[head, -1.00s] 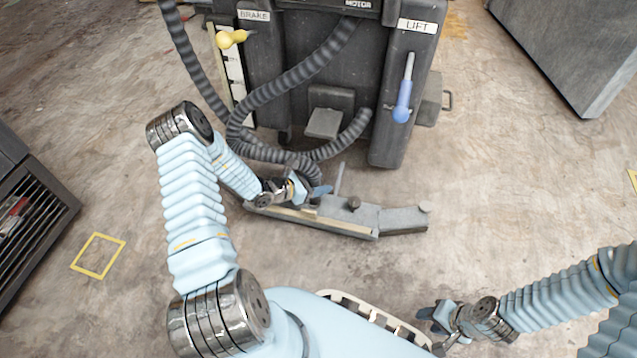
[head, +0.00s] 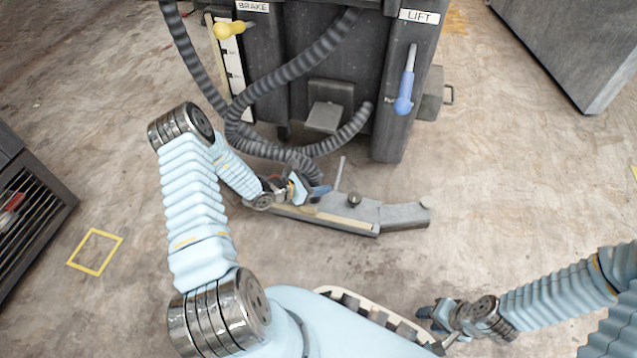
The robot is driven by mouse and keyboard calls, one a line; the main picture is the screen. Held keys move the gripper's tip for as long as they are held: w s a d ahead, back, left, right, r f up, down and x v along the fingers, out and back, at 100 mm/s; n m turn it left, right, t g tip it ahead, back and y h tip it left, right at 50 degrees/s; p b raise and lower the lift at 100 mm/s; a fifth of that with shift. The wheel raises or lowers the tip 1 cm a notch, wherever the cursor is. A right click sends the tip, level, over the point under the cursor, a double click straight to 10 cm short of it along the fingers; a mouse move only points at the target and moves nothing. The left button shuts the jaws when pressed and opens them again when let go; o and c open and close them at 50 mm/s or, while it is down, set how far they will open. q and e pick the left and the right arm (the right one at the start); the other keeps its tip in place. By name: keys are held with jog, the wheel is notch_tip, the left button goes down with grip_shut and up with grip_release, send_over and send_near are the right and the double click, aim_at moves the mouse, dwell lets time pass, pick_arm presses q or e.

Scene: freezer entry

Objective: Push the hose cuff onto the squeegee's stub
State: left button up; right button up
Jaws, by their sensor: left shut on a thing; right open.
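The grey squeegee (head: 402,214) lies on the floor in front of the machine. A dark knob (head: 354,200) and a thin pale upright rod (head: 341,173) show near its middle. My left gripper (head: 312,190) is low over the squeegee's left part, shut at the lower end of the ribbed grey hose (head: 303,161). The cuff is mostly hidden by the gripper. I cannot make out the stub, or whether the cuff touches it. My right gripper (head: 432,316) is open and empty at the lower right, away from the squeegee.
The dark machine (head: 385,130) stands behind, with a yellow brake handle (head: 229,29), a blue lift handle (head: 404,95) and a grey pedal (head: 325,117). The ribbed hose loops in front of it. A vented dark box (head: 40,215) is at left.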

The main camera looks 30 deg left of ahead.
pick_arm(q)
jog(key=o, duration=1.2)
jog(key=shift+c, duration=0.2)
jog(key=p+v, duration=0.3)
jog(key=v, duration=1.1)
jog(key=shift+f, duration=0.15)
